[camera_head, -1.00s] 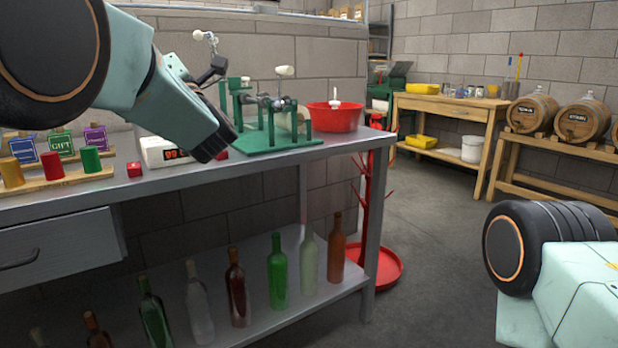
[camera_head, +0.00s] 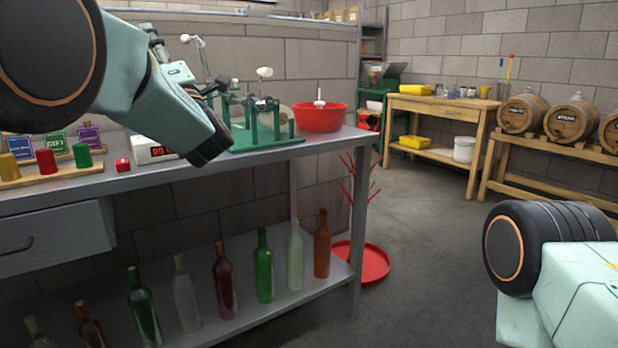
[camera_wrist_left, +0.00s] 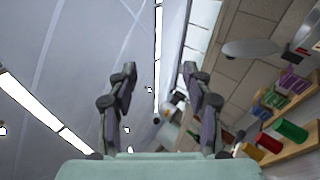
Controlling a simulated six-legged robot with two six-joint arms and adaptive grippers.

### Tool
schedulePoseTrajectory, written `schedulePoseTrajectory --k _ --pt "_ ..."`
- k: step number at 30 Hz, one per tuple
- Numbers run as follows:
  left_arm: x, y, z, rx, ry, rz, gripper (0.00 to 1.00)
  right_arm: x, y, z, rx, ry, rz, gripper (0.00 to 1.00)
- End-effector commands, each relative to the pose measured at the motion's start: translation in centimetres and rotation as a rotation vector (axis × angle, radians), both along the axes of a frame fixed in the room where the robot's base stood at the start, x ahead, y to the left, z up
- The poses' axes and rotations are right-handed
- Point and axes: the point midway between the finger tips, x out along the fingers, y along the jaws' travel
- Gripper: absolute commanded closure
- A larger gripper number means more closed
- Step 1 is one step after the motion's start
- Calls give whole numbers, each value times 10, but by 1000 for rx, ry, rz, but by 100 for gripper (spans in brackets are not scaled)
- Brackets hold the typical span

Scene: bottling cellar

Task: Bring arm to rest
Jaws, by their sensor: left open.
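My left arm (camera_head: 165,105) comes in from the left, bent, above the metal bench (camera_head: 215,172). In the left wrist view, my left gripper (camera_wrist_left: 160,80) has its two dark fingers apart with nothing between them. In the head view, the gripper is mostly hidden behind the arm. The wrist view looks up past the fingers at the ceiling, with the wall and bench items tilted at the right. Of my right arm (camera_head: 560,260), only a bent part shows at the lower right. The right gripper is out of the picture.
The bench holds a green bottling device (camera_head: 262,125), a red basin (camera_head: 320,117), a display box (camera_head: 150,150) and coloured cylinders (camera_head: 46,161). Bottles (camera_head: 264,265) stand on its lower shelf. A red-based rack (camera_head: 368,263) stands beside it. The floor (camera_head: 430,230) in the middle is clear.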

Motion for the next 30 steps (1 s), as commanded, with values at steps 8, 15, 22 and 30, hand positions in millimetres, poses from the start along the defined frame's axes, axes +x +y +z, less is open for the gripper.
schedulePoseTrajectory --k 8,15,22,30 --pt "30 -17 -93 276 470 25 49 0 0 0 0 0 0 60" --pt "25 -27 -239 562 945 -21 49 0 0 0 0 0 0 60" --pt "-25 -34 -381 817 1343 -147 49 0 0 0 0 0 0 60" --pt "-132 -41 -522 1070 1723 -391 49 0 0 0 0 0 0 60"
